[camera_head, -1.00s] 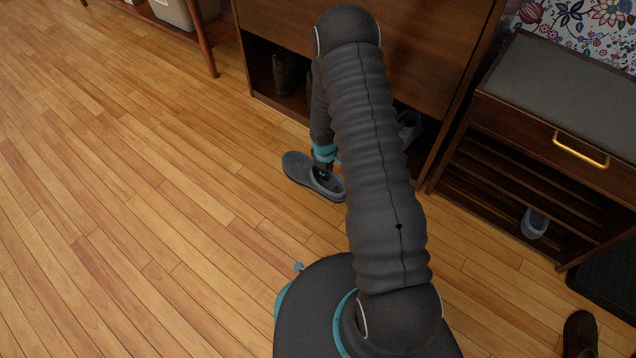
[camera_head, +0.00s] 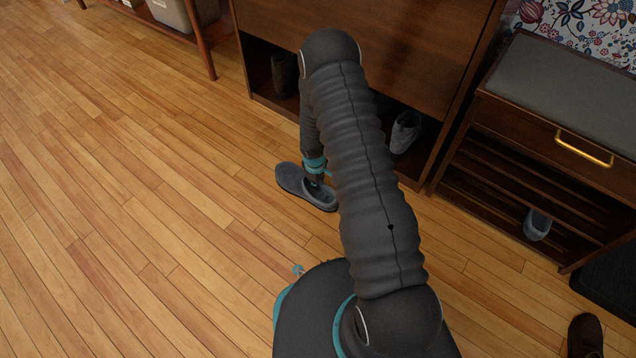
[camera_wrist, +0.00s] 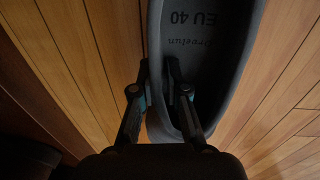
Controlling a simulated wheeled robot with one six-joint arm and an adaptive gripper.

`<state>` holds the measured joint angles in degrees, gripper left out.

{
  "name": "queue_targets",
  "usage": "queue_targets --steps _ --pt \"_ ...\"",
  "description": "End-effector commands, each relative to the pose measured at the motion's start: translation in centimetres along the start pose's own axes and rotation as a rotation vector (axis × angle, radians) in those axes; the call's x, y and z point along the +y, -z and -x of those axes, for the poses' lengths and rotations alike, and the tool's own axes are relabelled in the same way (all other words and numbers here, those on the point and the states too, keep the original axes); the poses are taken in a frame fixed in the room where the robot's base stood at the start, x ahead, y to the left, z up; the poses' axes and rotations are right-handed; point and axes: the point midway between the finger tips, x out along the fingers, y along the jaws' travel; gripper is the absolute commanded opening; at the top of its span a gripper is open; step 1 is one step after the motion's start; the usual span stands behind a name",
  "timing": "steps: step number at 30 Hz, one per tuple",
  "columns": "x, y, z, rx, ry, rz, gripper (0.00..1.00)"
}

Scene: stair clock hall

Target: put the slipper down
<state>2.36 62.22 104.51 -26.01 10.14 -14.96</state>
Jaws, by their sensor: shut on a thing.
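The grey slipper (camera_head: 305,187) is at the end of my arm, in front of the dark wooden cabinet. In the wrist view the slipper (camera_wrist: 205,60) shows its sole side or insole with "EU 40" lettering, and wooden floor shows around it. My gripper (camera_wrist: 160,75) is shut on the slipper's near edge, one finger outside and one inside it. In the head view my gripper (camera_head: 316,182) is partly hidden by my arm. The slipper is at or close above the floor; I cannot tell whether it touches.
The cabinet (camera_head: 390,50) has an open lower bay with a grey shoe (camera_head: 405,132) and dark boots (camera_head: 285,73). A bench (camera_head: 565,95) on the right holds a grey slipper (camera_head: 537,224) on its lower rack. A brown shoe (camera_head: 585,336) lies lower right. The floor at left is clear.

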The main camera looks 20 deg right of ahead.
Motion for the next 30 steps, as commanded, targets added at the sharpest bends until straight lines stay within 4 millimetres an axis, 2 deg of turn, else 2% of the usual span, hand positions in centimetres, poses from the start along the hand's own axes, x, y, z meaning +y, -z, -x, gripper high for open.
queue_targets --steps 1,3,4,12,16,20,30 --pt "0.0 0.0 -0.1 0.0 0.0 0.0 0.18" --pt "0.0 0.0 -0.1 0.0 0.0 0.0 0.36" --pt "0.0 0.0 -0.1 0.0 0.0 0.0 0.38" --pt "0.0 0.0 0.0 0.0 0.0 0.0 0.38" --pt "0.1 0.0 0.8 0.001 -0.001 0.0 0.38" --pt "0.1 0.1 2.8 0.001 -0.001 -0.001 0.38" --pt "0.1 0.1 9.4 0.001 -0.001 0.0 0.38"
